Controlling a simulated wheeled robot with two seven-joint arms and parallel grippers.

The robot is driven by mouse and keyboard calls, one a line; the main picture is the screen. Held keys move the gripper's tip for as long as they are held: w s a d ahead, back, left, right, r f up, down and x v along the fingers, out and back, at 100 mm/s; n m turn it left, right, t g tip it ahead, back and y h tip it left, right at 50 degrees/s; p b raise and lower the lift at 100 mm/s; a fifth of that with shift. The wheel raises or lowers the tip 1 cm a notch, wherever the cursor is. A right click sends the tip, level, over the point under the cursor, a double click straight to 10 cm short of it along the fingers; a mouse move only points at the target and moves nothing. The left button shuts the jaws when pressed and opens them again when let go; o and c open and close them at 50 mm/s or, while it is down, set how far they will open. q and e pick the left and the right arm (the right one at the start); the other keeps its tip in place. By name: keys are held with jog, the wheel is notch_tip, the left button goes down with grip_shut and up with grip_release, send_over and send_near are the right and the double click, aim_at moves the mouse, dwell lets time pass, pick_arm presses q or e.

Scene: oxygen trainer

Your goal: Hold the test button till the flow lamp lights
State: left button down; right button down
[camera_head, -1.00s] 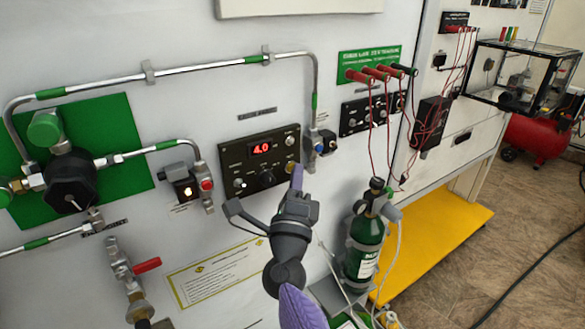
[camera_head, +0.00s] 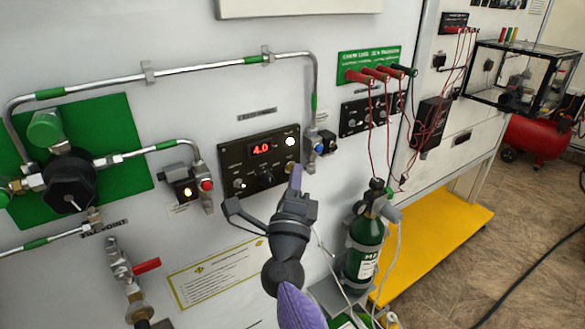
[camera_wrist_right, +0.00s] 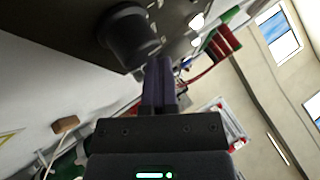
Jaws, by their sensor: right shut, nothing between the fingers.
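The dark control panel (camera_head: 240,160) on the wall has a red display (camera_head: 261,149) reading 4.0. A round lamp (camera_head: 290,141) at its upper right glows bright white. A small yellowish button (camera_head: 289,167) sits below the lamp, partly covered by my finger. My right gripper (camera_head: 297,170) is shut and empty, its fingertips at the button in the head view; I cannot tell how far it is pressed. In the right wrist view the shut fingers (camera_wrist_right: 158,75) point at the panel beside a black knob (camera_wrist_right: 130,36). My left gripper is out of view.
A green cylinder (camera_head: 363,250) stands right of my arm, with red leads (camera_head: 371,130) above.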

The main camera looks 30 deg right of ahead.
dwell(0.9)
dwell(0.3)
jog(key=shift+s, duration=0.15)
jog(key=shift+s+p, duration=0.4)
jog(key=shift+s, duration=0.2)
